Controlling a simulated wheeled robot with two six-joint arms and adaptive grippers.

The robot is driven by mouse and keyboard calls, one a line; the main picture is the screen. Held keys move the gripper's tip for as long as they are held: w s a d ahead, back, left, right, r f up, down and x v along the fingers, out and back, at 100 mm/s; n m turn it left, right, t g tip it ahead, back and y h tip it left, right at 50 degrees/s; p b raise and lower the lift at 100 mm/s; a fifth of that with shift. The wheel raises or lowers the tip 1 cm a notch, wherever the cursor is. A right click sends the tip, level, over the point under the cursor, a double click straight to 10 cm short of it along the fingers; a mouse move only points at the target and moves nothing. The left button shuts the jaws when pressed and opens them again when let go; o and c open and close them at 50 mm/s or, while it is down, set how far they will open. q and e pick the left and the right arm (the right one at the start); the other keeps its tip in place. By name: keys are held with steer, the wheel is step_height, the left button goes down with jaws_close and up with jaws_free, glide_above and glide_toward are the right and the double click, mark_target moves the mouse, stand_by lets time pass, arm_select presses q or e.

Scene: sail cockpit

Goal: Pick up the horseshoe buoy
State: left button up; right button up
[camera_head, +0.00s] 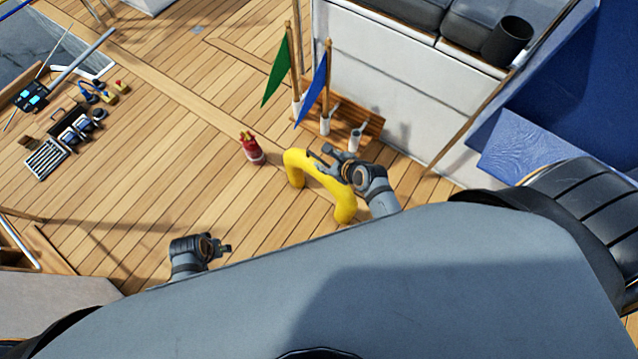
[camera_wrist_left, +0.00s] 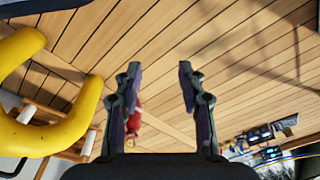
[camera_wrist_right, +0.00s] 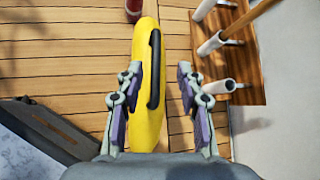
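The yellow horseshoe buoy (camera_head: 318,175) stands on the wooden deck as an arch, its two ends down. It shows at the left edge of the left wrist view (camera_wrist_left: 62,133). In the right wrist view it (camera_wrist_right: 146,125) is seen nearly edge-on, with a black strap or handle (camera_wrist_right: 154,70) along it. My right gripper (camera_head: 326,157) is at the top of the buoy. Its fingers (camera_wrist_right: 158,75) are open, with the black handle between them in the picture; contact cannot be told. My left gripper (camera_head: 228,249) is open and empty, to the left of the buoy.
A red bottle-like object (camera_head: 251,149) stands just left of the buoy. A wooden rack (camera_head: 362,122) with white holders and green (camera_head: 277,72) and blue (camera_head: 314,88) flags stands close behind. Tools (camera_head: 72,132) lie far left. A white seat base (camera_head: 400,90) bounds the right.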

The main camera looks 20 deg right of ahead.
mark_target(320, 159)
steer(key=b+x, duration=0.1)
steer(key=x, duration=0.1)
steer(key=b+x, duration=0.1)
steer(key=x, duration=0.1)
steer(key=shift+s+a+f, duration=0.15)
steer(key=shift+s+f, duration=0.05)
steer(key=shift+f, duration=0.05)
steer(key=shift+w, duration=0.15)
arm_select(q)
step_height(320, 159, up, 8)
steer(key=d, duration=0.1)
steer(key=shift+d+f, duration=0.25)
steer(key=shift+d, duration=0.05)
arm_select(e)
steer(key=shift+c, duration=0.2)
jaws_close()
